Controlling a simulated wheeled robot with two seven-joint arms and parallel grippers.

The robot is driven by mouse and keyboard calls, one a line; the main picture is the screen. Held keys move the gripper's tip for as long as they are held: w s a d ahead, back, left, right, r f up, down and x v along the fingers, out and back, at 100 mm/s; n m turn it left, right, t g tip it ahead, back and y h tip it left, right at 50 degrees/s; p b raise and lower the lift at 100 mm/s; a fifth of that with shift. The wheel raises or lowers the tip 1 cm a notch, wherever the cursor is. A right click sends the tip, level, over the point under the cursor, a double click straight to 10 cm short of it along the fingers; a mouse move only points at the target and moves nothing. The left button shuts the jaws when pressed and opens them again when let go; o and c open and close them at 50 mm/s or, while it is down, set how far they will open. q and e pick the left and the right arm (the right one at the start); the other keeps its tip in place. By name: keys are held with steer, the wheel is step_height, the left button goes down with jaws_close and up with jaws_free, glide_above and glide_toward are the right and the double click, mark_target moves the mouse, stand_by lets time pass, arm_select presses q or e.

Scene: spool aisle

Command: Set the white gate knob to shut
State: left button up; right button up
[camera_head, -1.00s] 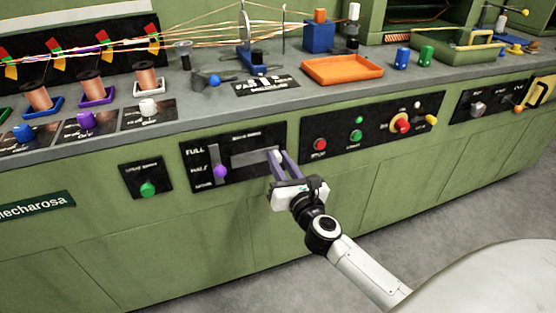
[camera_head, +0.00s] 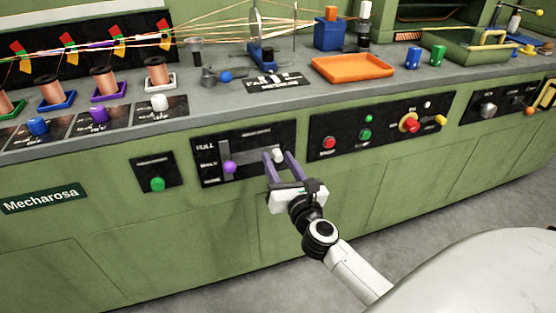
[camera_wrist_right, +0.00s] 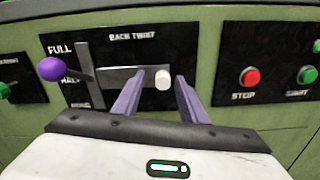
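A white knob (camera_head: 278,155) sits at the right end of a horizontal slot in a black panel on the green machine front. My right gripper (camera_head: 277,153) is open in front of it. In the right wrist view, the white knob (camera_wrist_right: 162,80) shows between the purple fingertips (camera_wrist_right: 160,76), with a gap on each side. I cannot tell how deep the tips reach around it. Another white knob (camera_head: 159,102) stands on a black plate on the bench, in front of the rightmost copper spool (camera_head: 157,73). The plate lettering is too small to read. My left gripper is not in view.
A purple slider knob (camera_head: 230,167) sits left in the same panel. A green knob (camera_head: 158,184) is further left. Red (camera_head: 329,142) and green (camera_head: 365,134) buttons are to the right. Purple (camera_head: 98,115) and blue (camera_head: 38,126) knobs line the bench. An orange tray (camera_head: 352,68) stands behind.

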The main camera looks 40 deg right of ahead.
arm_select(q)
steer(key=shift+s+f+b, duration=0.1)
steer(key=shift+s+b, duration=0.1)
steer(key=shift+b, duration=0.15)
arm_select(e)
steer(key=v, duration=0.9)
steer(key=shift+s, duration=0.25)
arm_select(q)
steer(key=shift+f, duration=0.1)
arm_select(e)
steer(key=shift+a+r, duration=0.1)
